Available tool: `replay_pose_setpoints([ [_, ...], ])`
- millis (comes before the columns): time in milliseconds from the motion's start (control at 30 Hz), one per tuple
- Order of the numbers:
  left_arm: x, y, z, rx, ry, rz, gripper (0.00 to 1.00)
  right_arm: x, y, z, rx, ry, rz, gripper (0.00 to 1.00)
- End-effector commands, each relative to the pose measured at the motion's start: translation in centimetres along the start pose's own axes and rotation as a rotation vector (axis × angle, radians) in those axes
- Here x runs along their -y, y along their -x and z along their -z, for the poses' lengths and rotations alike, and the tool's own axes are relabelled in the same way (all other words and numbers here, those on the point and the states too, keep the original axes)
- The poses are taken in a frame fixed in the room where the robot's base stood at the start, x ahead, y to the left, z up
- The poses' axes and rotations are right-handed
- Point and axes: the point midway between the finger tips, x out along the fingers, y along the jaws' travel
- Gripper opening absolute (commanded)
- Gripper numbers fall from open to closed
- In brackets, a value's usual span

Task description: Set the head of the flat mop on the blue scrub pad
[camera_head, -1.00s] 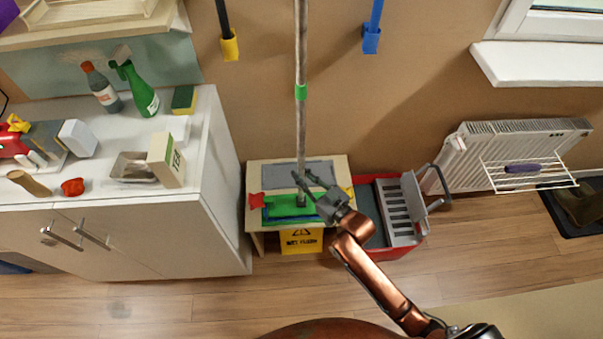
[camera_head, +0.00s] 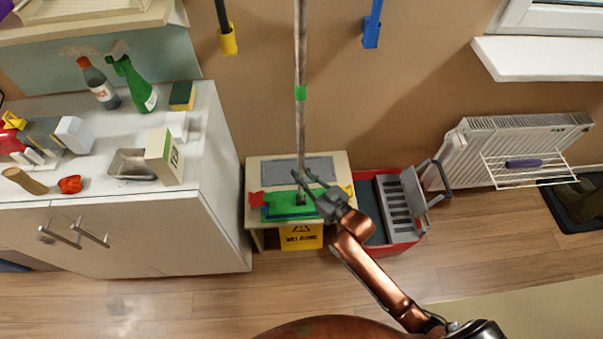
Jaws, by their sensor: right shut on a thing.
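The flat mop has a long upright pole (camera_head: 300,120) with a green band, and a flat green head (camera_head: 280,205) low over the small table. A narrow strip of the blue scrub pad (camera_head: 288,218) shows along the head's front edge; the head hides the rest. I cannot tell for sure whether head and pad touch. My right gripper (camera_head: 307,187) is shut on the lower part of the pole, just above the head. My left gripper is out of view.
The small table (camera_head: 254,180) carries a grey pad (camera_head: 280,170), a red cloth (camera_head: 256,199) and something yellow at right. A yellow sign (camera_head: 301,238) is under it. A red bucket (camera_head: 400,248) with a grey wringer stands right. A white cabinet (camera_head: 217,200) is left.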

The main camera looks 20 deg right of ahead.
Motion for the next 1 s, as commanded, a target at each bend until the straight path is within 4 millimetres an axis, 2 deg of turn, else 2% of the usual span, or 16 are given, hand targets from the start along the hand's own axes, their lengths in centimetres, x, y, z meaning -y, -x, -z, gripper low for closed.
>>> replay_pose_setpoints([
  [100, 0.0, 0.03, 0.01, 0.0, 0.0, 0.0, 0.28, 0.0, -0.05, 0.39, -0.008, 0.002, 0.0, 0.0],
  [967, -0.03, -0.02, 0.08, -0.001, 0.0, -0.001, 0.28, 0.0, -0.08, -0.36, -0.007, 0.002, 0.0, 0.0],
  [1000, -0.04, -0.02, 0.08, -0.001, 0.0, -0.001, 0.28, 0.0, -0.08, -0.35, -0.007, 0.002, 0.0, 0.18],
])
